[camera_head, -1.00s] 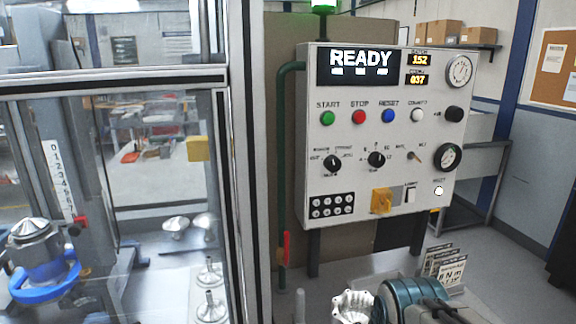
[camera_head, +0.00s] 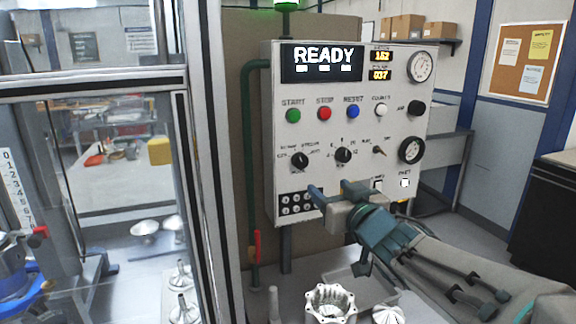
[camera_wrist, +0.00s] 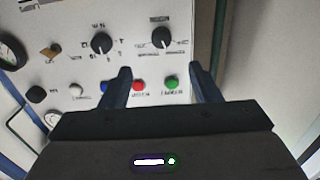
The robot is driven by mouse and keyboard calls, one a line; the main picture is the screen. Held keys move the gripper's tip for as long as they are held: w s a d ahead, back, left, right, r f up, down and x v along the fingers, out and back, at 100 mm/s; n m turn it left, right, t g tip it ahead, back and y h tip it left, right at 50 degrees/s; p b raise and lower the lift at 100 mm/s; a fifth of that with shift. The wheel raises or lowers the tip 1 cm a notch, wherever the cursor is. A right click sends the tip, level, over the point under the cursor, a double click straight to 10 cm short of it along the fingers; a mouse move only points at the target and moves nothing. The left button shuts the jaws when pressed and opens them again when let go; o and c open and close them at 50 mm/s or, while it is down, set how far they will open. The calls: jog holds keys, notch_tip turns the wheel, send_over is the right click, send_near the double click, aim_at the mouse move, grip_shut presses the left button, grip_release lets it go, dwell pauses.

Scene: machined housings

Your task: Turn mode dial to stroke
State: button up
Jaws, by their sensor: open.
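The control panel (camera_head: 400,140) carries two black rotary dials in its middle row, with labels too small to read surely. The left dial (camera_head: 300,160) and the right dial (camera_head: 343,155) both stand clear of my gripper. I cannot tell which mark either pointer is on. My gripper (camera_head: 333,189) is open and empty, in front of the panel's lower part and below the dials. In the upside-down wrist view, the left dial (camera_wrist: 163,38) lies beyond the gap between my fingers (camera_wrist: 160,68), and the right dial (camera_wrist: 101,43) lies to the left.
Green (camera_head: 293,115), red (camera_head: 324,114) and blue (camera_head: 353,112) buttons sit above the dials, with a small toggle (camera_head: 379,150) to the right. A glass-walled frame (camera_head: 190,180) stands left of the panel. A fluted metal housing (camera_head: 330,303) sits on the bench below.

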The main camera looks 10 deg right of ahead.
aim_at(302, 163)
jog(key=w+a, duration=0.1)
jog(key=w, duration=0.3)
jog(key=w+a+p, duration=0.1)
jog(key=w, duration=0.4)
jog(key=w+a+p, duration=0.1)
jog(key=w, duration=0.3)
jog(key=shift+w+r, duration=0.1)
jog(key=shift+w, duration=0.2)
jog(key=shift+d, duration=0.1)
jog(key=c, duration=1)
